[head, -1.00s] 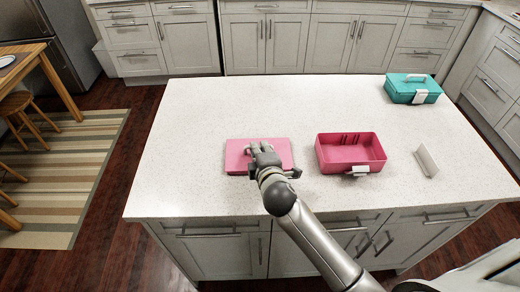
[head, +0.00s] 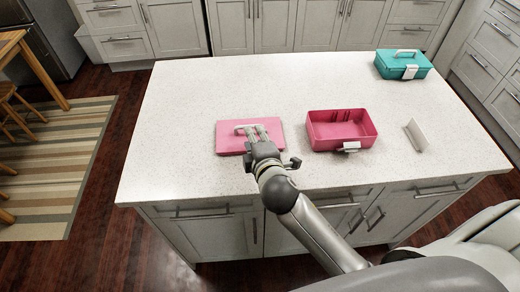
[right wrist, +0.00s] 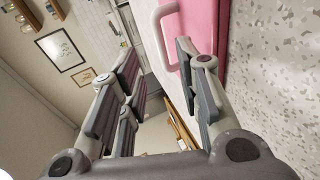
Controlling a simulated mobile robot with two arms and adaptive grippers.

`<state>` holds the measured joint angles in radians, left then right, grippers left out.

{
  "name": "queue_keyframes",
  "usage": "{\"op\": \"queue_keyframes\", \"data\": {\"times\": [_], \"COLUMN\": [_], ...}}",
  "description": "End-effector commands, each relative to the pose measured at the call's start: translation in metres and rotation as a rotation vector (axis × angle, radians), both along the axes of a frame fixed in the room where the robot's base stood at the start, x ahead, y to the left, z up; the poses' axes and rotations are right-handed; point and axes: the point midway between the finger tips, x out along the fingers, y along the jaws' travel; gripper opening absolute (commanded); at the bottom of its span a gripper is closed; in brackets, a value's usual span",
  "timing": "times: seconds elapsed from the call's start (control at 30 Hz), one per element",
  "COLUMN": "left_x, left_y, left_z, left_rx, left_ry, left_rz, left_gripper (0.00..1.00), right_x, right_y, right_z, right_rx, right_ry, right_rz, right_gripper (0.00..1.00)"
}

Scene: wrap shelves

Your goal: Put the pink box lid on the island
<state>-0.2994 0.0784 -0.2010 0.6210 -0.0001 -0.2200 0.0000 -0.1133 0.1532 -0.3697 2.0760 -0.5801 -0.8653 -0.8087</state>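The pink box lid (head: 230,142) lies flat on the white island (head: 188,100), left of the open pink box (head: 345,136). Its pale handle (head: 240,127) faces up. My right gripper (head: 262,133) is over the lid's right part, its fingertips close to the handle. In the right wrist view the lid (right wrist: 208,22) and handle (right wrist: 160,35) are beyond the fingers (right wrist: 155,75), which are spread apart with nothing between them. Whether a finger touches the lid I cannot tell. My left gripper is in neither current view.
A closed teal box (head: 403,65) stands at the island's far right corner. A small white panel (head: 417,135) stands right of the pink box. The island's left and back areas are clear. A table with stools is at far left.

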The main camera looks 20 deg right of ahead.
Motion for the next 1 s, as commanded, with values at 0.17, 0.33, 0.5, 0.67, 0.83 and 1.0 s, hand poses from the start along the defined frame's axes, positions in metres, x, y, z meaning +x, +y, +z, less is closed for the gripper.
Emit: {"op": "queue_keyframes", "data": {"times": [0.17,0.33,0.5,0.67,0.83,1.0], "left_x": [0.000,0.000,0.000,0.000,0.000,0.004], "left_y": [0.000,0.001,0.002,0.002,0.002,0.002], "left_z": [-0.005,-0.007,-0.008,-0.008,-0.008,-0.008], "left_rx": [0.001,0.001,0.002,0.002,0.002,0.002], "left_ry": [0.000,0.000,0.001,0.001,0.001,-0.005], "left_rz": [0.000,0.001,0.001,0.001,0.001,0.001], "left_gripper": [0.36,0.36,0.36,0.36,0.36,0.36], "right_x": [-0.031,-0.050,-0.059,-0.059,-0.059,-0.059], "right_y": [0.003,0.006,0.006,0.007,0.007,0.007], "right_z": [0.010,0.018,0.021,0.022,0.022,0.019], "right_rx": [0.000,-0.001,0.000,0.000,0.000,0.001], "right_ry": [0.000,-0.001,-0.001,0.000,-0.001,0.004], "right_rz": [0.001,0.000,-0.001,-0.001,-0.001,0.000], "right_gripper": [0.32,0.32,0.32,0.32,0.32,0.32]}}
